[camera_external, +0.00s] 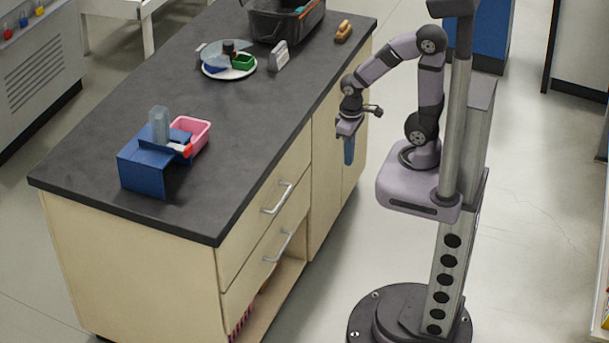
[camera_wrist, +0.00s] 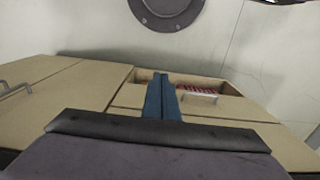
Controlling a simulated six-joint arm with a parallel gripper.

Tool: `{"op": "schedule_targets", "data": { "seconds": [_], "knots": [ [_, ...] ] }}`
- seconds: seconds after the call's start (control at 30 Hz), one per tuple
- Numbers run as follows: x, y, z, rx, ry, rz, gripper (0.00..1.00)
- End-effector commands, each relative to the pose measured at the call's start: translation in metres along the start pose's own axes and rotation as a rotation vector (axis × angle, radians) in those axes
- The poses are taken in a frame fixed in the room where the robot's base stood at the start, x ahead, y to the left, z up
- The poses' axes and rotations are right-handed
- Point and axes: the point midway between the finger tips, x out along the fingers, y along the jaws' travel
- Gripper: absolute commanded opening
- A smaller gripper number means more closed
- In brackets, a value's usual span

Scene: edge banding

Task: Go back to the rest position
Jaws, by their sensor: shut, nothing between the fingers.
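My gripper (camera_external: 349,150) hangs at the end of my bent arm, pointing down beside the right edge of the bench. Its blue fingers are closed together with nothing between them. In the wrist view the two fingers (camera_wrist: 162,98) lie side by side, in front of the tan cabinet. The gripper is clear of the dark bench top (camera_external: 215,115) and touches nothing that I can see.
A blue stand (camera_external: 145,170) with a clear upright piece and a pink bin (camera_external: 192,130) are at the near end of the bench. A white plate (camera_external: 229,72) with small items, a black basket (camera_external: 286,25) and a brown-handled object (camera_external: 343,31) are farther back. Drawer handles (camera_external: 277,199) stick out from the cabinet.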

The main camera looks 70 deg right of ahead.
Motion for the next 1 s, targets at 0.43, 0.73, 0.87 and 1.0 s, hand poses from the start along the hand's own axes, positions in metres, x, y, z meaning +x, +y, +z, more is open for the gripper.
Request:
{"op": "schedule_targets", "data": {
  "seconds": [0.43, 0.73, 0.87, 1.0],
  "knots": [
    [-0.115, 0.0, 0.0, -0.01, -0.003, 0.002, 0.0],
    [-0.169, 0.0, 0.0, -0.012, -0.003, 0.003, 0.0],
    [-0.177, 0.0, 0.0, -0.012, -0.004, 0.003, 0.0],
    [-0.178, 0.0, 0.0, -0.012, -0.003, 0.003, 0.0]
  ]
}}
